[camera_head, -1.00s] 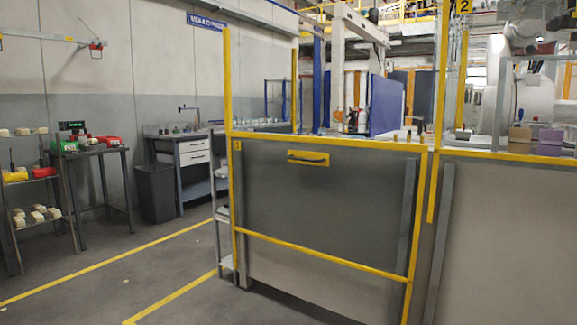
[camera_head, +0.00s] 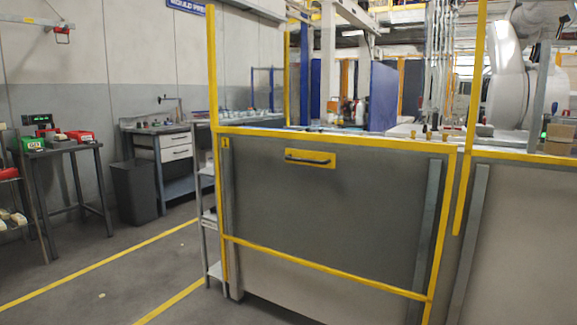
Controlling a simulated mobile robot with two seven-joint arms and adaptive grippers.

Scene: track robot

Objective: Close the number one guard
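The number one guard (camera_head: 330,215) is a grey panel in a yellow frame, in the middle of the head view. A small yellow "1" label (camera_head: 227,142) sits at its top left corner. A dark handle on a yellow plate (camera_head: 310,159) is near its top edge. The panel fills the lower part of the frame, and the space above it between the yellow posts is open. Neither of my grippers shows in the view.
A second grey panel (camera_head: 525,235) stands to the right. A grey shelf rack (camera_head: 210,225) touches the left side. A dark bin (camera_head: 135,192), a workbench (camera_head: 165,148) and a table (camera_head: 75,148) stand at the left wall. The floor (camera_head: 110,285) at the lower left is clear.

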